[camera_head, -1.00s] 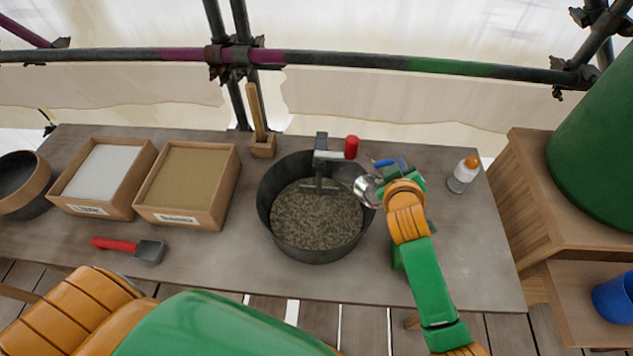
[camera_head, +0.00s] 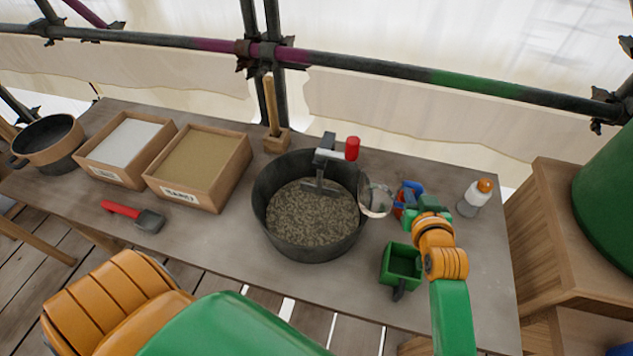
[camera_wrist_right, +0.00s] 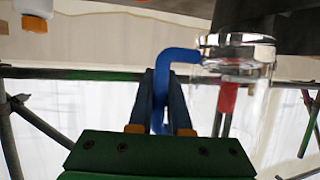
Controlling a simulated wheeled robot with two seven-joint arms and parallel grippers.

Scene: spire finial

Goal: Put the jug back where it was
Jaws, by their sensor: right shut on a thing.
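The clear jug (camera_head: 376,198) is at the right rim of the black bucket of grey mix (camera_head: 312,215). My right gripper (camera_head: 408,197) is shut on its blue handle from the right. In the right wrist view the jug (camera_wrist_right: 238,80) is beside my right gripper (camera_wrist_right: 162,95), with the blue handle (camera_wrist_right: 178,58) between the fingers. The jug looks empty. I cannot tell whether it touches the bucket or the table. A red shape shows through its wall. My left arm crosses the lower left, but its gripper is out of view.
A green scoop box (camera_head: 402,265) stands in front of the jug. A white bottle with orange cap (camera_head: 475,197) stands to the right. Two wooden trays, sand (camera_head: 245,180) and white powder (camera_head: 78,155), are left. A red-handled trowel (camera_head: 132,214) lies front left. The right front of the table (camera_head: 478,290) is clear.

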